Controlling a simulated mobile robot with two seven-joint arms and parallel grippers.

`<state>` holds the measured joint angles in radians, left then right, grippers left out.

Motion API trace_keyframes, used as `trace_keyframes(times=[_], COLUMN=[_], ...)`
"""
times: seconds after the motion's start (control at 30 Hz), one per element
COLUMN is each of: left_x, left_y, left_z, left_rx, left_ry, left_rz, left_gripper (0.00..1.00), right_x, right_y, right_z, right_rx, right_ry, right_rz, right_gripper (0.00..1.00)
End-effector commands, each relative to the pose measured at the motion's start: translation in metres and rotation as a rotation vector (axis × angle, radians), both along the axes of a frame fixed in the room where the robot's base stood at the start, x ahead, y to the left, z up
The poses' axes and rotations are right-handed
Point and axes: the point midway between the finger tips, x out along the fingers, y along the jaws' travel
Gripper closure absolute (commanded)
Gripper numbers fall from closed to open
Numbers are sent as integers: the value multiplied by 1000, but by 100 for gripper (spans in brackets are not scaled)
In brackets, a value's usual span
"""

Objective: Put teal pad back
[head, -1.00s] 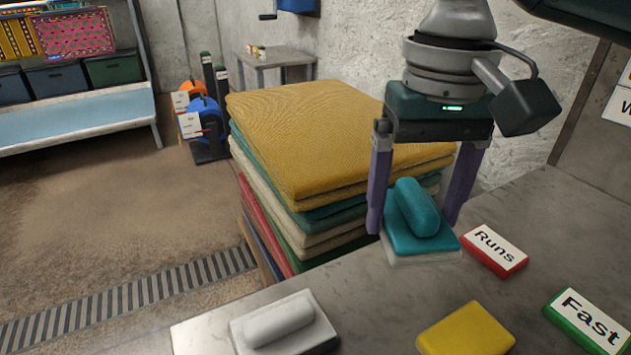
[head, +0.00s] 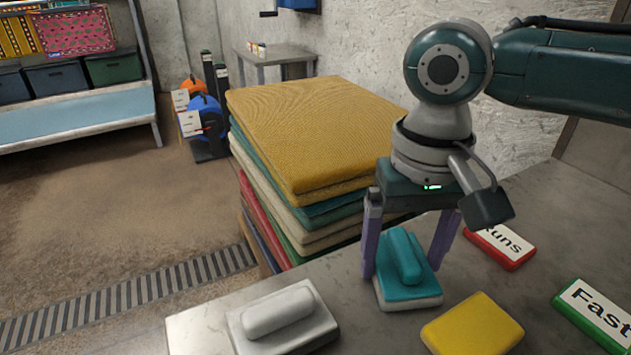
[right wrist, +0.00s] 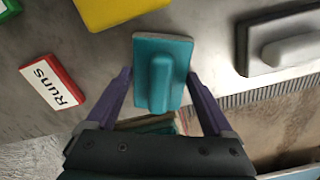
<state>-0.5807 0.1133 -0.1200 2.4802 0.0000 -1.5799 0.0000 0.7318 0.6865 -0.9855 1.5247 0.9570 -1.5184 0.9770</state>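The teal pad (head: 424,286) has a rounded teal handle on top and a pale underside. My right gripper (head: 404,274) points down with its two purple fingers on opposite sides of the pad, holding it by its edges. The pad is level and low at the table; I cannot tell whether it touches the surface. In the right wrist view the teal pad (right wrist: 143,80) lies between the fingertips of my right gripper (right wrist: 159,76), handle facing the camera. My left gripper is not in view.
A grey-white pad (head: 318,333) and a yellow pad (head: 472,325) lie on the grey table (head: 365,330). The red "Runs" block (head: 508,252) and green "Fast" block (head: 597,312) are to the right. A tall stack of folded rugs (head: 310,135) stands behind the table edge.

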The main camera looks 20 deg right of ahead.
Motion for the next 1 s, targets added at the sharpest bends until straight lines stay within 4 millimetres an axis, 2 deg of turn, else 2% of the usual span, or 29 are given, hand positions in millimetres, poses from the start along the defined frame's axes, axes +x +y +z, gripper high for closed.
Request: trace_keyframes(times=[0.03,0.13,0.37,0.47,0.57,0.8,1.0], left_x=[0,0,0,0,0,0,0], left_y=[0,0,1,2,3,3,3], left_z=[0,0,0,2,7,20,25], left_rx=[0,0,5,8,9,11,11], left_ry=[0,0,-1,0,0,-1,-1], left_rz=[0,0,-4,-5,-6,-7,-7], left_gripper=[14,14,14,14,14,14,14], right_x=[0,0,0,0,1,1,1], right_y=[0,0,0,0,0,0,0], right_z=[0,0,1,9,26,82,114], right_rx=[0,0,0,0,1,2,2], right_ry=[0,0,-1,-2,-3,-4,-2], right_rz=[0,0,0,0,1,1,0], right_gripper=[9,0,0,0,0,0,0])
